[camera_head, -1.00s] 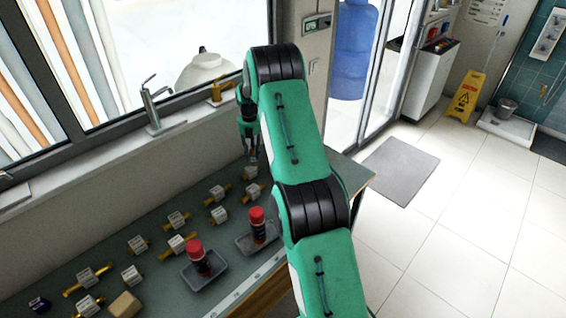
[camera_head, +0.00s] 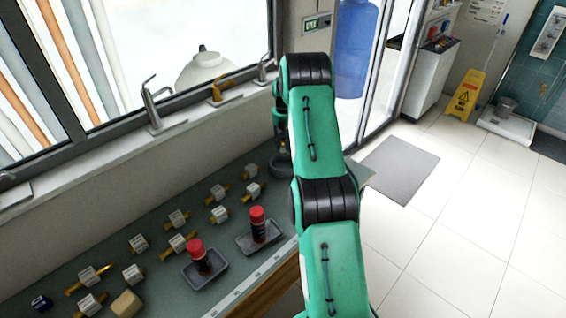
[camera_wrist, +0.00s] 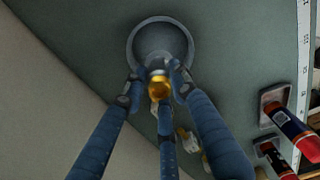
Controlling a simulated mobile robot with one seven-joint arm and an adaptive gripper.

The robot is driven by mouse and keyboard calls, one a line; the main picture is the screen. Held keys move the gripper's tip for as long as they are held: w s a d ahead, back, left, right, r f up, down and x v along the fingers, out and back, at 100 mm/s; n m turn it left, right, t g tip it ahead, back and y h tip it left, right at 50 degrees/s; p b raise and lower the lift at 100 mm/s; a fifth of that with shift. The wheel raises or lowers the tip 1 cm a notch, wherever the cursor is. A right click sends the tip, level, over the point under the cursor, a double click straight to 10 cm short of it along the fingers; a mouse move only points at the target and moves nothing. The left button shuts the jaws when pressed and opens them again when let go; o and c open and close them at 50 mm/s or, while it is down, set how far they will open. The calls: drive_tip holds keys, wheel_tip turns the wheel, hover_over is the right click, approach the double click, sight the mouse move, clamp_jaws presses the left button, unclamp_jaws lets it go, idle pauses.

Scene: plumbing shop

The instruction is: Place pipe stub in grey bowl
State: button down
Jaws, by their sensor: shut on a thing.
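My gripper (camera_wrist: 157,82) is shut on a short brass pipe stub (camera_wrist: 160,90), whose golden round end shows between the fingers in the wrist view. The round grey bowl (camera_wrist: 135,42) lies just beyond the fingertips at the top centre of that view. The stub and fingers overlap the bowl's near side in the picture; the height gap cannot be told. In the head view my gripper (camera_head: 281,152) is at the far end of the bench, largely hidden by my arm, and the stub cannot be made out there.
Several brass fittings with white tags (camera_head: 178,219) stand on the green bench (camera_head: 160,283). Two grey trays (camera_head: 206,277) hold red-capped bottles (camera_head: 198,252). A window wall with taps (camera_head: 152,105) borders the bench at the back. A cardboard-coloured block (camera_head: 126,304) sits at the front left.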

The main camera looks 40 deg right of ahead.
sight(283, 153)
drive_tip(key=shift+f, duration=3.05)
drive_tip(key=shift+f, duration=1.9)
drive_tip(key=shift+f, duration=0.15)
drive_tip(key=c, duration=1.4)
unclamp_jaws()
wheel_tip(283, 153, up, 12)
drive_tip(key=shift+r, duration=0.15)
